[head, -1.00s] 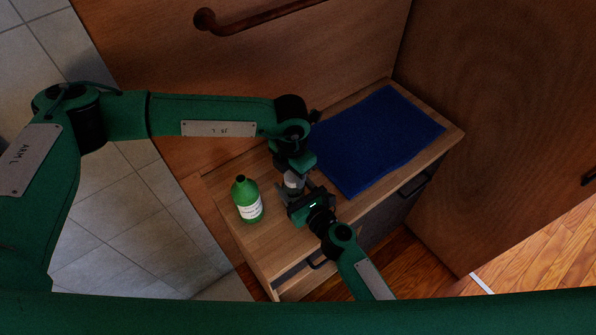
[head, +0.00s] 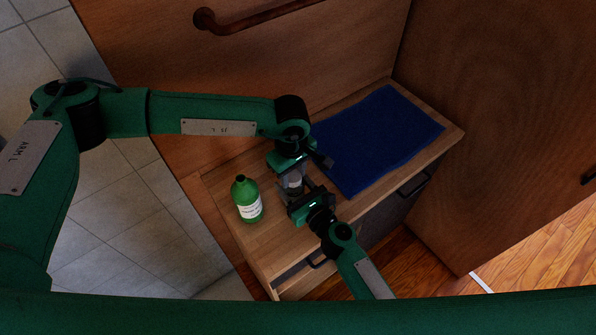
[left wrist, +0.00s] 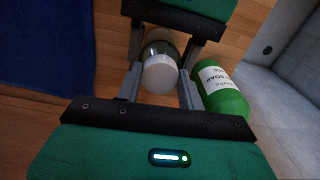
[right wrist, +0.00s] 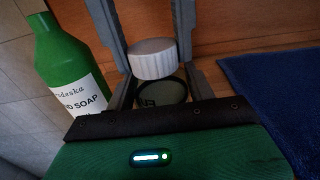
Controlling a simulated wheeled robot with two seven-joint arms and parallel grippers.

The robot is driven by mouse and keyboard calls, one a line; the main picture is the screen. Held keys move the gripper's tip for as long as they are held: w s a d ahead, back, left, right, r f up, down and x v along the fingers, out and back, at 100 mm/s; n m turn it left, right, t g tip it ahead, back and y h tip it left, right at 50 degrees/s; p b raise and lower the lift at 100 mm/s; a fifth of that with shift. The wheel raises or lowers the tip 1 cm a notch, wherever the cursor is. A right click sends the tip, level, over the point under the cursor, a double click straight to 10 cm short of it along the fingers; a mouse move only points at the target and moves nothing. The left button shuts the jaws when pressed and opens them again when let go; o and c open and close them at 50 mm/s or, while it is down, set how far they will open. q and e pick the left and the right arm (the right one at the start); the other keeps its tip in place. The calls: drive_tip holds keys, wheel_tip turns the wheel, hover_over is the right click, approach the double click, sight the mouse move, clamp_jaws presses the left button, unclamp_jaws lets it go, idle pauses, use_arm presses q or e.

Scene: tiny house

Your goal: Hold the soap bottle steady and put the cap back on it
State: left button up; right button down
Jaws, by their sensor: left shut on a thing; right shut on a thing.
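A blue mat (head: 375,140) covers the far right of the wooden cabinet top (head: 222,178). A wooden wall with a rail handle (head: 240,24) stands behind, and a wooden panel (head: 500,130) at right. The green bottle stands close to both grippers.

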use_arm(q)
drive_tip(key=shift+m, duration=0.3)
use_arm(e)
drive_tip(key=shift+s, duration=0.1)
use_arm(q)
drive_tip(key=o, duration=1.1)
drive_tip(key=shift+r, duration=2.3)
drive_tip(key=shift+c, duration=0.5)
